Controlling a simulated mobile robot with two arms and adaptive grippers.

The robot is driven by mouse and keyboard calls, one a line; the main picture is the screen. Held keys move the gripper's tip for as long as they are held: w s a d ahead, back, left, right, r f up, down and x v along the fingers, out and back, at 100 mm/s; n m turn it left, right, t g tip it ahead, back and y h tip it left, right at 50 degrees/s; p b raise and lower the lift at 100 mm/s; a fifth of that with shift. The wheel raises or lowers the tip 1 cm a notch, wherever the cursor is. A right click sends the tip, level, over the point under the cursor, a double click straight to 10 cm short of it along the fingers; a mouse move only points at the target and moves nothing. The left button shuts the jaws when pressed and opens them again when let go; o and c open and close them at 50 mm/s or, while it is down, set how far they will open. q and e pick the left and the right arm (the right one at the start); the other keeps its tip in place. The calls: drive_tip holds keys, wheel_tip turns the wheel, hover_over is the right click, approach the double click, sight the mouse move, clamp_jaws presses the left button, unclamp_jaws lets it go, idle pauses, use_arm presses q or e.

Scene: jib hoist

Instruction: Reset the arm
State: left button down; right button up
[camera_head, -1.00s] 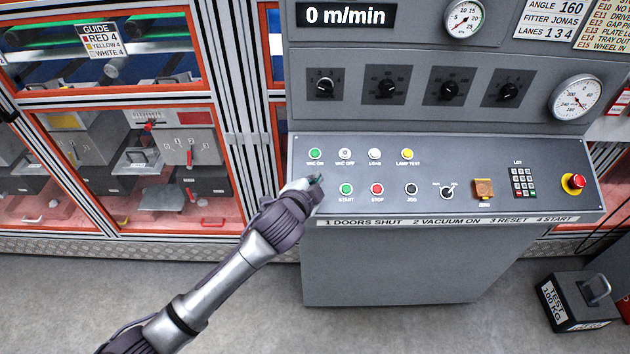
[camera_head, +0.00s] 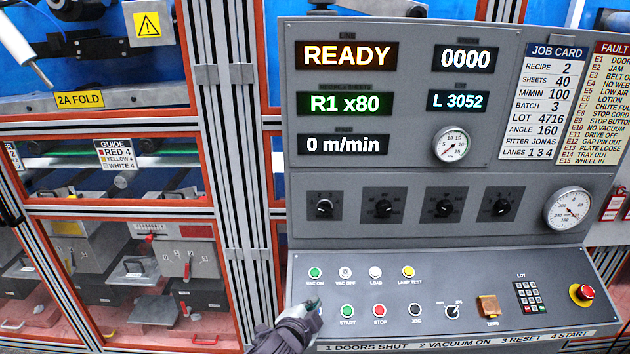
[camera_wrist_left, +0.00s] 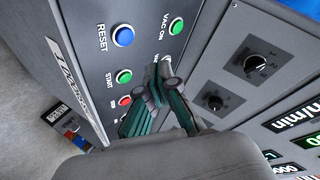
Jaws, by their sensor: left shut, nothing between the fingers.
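My left gripper (camera_head: 312,303) is at the left end of the sloped button panel (camera_head: 540,285), below the VAC ON button (camera_head: 314,272) and left of the green START button (camera_head: 347,311). Its teal fingers are shut and empty in the left wrist view (camera_wrist_left: 160,80). That view shows the blue RESET button (camera_wrist_left: 123,36) clear of the fingers, beside VAC ON and START. In the head view the gripper mostly covers the RESET spot. I cannot tell whether the fingertips touch the panel. My right gripper is not in view.
The upright console (camera_head: 400,170) shows READY, R1 x80 and 0 m/min, with several knobs and two gauges. A red emergency stop (camera_head: 582,293) sits at the panel's right end. Orange-framed cabinets (camera_head: 110,215) stand on the left.

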use_arm(q)
drive_tip(key=s+a+f+n+g+y, duration=0.1)
drive_tip(key=s+a+f+n+g, duration=0.25)
drive_tip(key=s+a, duration=0.55)
drive_tip(key=s+a+f+n+g+y, duration=0.25)
drive_tip(key=s+a+n, duration=0.2)
drive_tip(key=s, duration=0.85)
drive_tip(key=s+a+f+n+g, duration=0.35)
drive_tip(key=s+a, duration=0.35)
drive_tip(key=s, duration=0.5)
wheel_tip(320, 180, down, 29)
drive_tip(key=b, duration=0.5)
drive_tip(key=s+a+f+g+b, duration=0.2)
drive_tip(key=s+f+b, duration=0.1)
drive_tip(key=s+f, duration=1.4)
wheel_tip(320, 180, down, 4)
drive_tip(key=shift+s+a+r+b, duration=0.15)
drive_tip(key=shift+s+a+b, duration=0.05)
drive_tip(key=shift+s+b, duration=0.15)
